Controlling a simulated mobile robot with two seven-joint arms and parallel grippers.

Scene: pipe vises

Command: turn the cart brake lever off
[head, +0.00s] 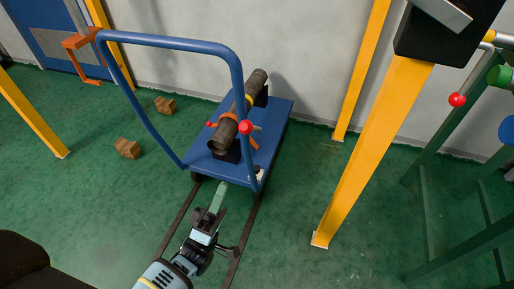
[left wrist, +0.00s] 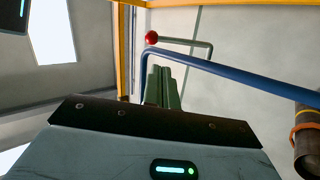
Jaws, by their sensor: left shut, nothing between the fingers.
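The blue cart (head: 278,120) stands on floor rails, its tall blue handle on the near side. A red-knobbed lever (head: 246,127) shows by the handle's right upright; a red knob on a bent grey rod also shows in the left wrist view (left wrist: 151,38). I cannot tell if it is the brake lever. A small pale part (head: 259,175) sits low by that upright. My left gripper (head: 220,188) is shut and empty at the cart's near edge, below the red knob and apart from it. Its green fingers (left wrist: 163,85) are together in the wrist view.
A brown pipe (head: 256,84) lies on the cart with orange fittings. Yellow posts (head: 362,150) stand right of the cart, beside a green frame (head: 423,190) with another red knob (head: 457,99). Wooden blocks (head: 127,148) lie on the left floor. Floor between cart and right post is clear.

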